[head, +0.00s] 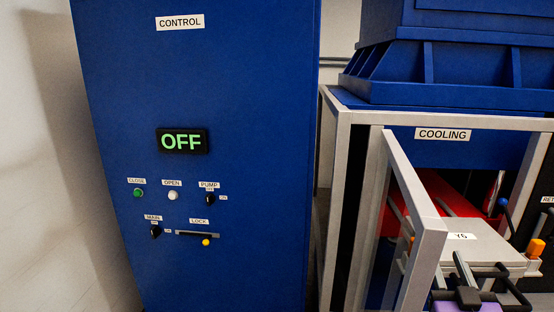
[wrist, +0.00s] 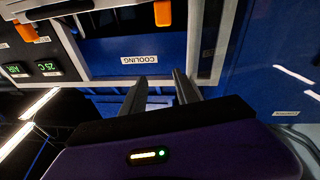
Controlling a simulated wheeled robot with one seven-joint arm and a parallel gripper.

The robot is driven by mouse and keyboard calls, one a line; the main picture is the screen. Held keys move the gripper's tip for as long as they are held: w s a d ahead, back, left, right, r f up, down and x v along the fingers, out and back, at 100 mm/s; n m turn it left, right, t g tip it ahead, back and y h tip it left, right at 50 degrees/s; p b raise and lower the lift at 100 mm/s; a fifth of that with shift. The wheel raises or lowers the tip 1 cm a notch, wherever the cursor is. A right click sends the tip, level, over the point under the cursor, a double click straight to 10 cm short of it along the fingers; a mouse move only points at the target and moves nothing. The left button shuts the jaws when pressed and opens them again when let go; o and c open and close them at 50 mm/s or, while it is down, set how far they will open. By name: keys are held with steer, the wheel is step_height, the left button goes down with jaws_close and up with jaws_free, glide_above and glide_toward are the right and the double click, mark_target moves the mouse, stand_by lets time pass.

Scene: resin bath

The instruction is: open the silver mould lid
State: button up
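A light grey flat plate (head: 484,248) with a small white label lies inside the cooling frame at the lower right of the head view. It looks like the silver mould lid and seems to lie flat, though its front is partly hidden by my gripper. My gripper (head: 487,273) is at the bottom right of the head view, in front of or over the plate; contact cannot be told. In the wrist view my gripper (wrist: 160,88) shows two dark fingers parted with nothing between them. I cannot make out the lid in the wrist view.
A grey frame post (head: 424,225) slants close to the left of my gripper. An orange knob (head: 536,248) stands right of the plate. The blue control cabinet (head: 250,110) reads OFF. The cooling label (wrist: 147,59) appears upside down in the wrist view.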

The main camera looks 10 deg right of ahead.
steer(key=s+a+f+y, duration=0.1)
steer(key=s+a+f, duration=0.2)
steer(key=s+a, duration=0.4)
steer(key=s+a+f+y+b, duration=0.1)
steer(key=s+a+f+y, duration=0.1)
steer(key=s+a, duration=0.5)
steer(key=s+a+f+n+g+y+b, duration=0.1)
steer(key=s+a+f, duration=0.4)
steer(key=s, duration=1)
steer(key=shift+a+y, duration=0.7)
steer(key=shift+a, duration=0.35)
steer(key=s+a+f+g, duration=0.1)
steer(key=s, duration=0.1)
steer(key=s+a+f+n+g+y, duration=0.1)
steer(key=s+f, duration=0.1)
steer(key=s, duration=0.1)
steer(key=s+a+f+n+y, duration=0.1)
steer(key=s, duration=0.2)
steer(key=shift+s+f+g+b, duration=0.2)
steer(key=shift+f+g+b, duration=0.1)
steer(key=shift+g, duration=0.1)
steer(key=c, duration=0.3)
jaws_close()
steer(key=shift+r, duration=0.1)
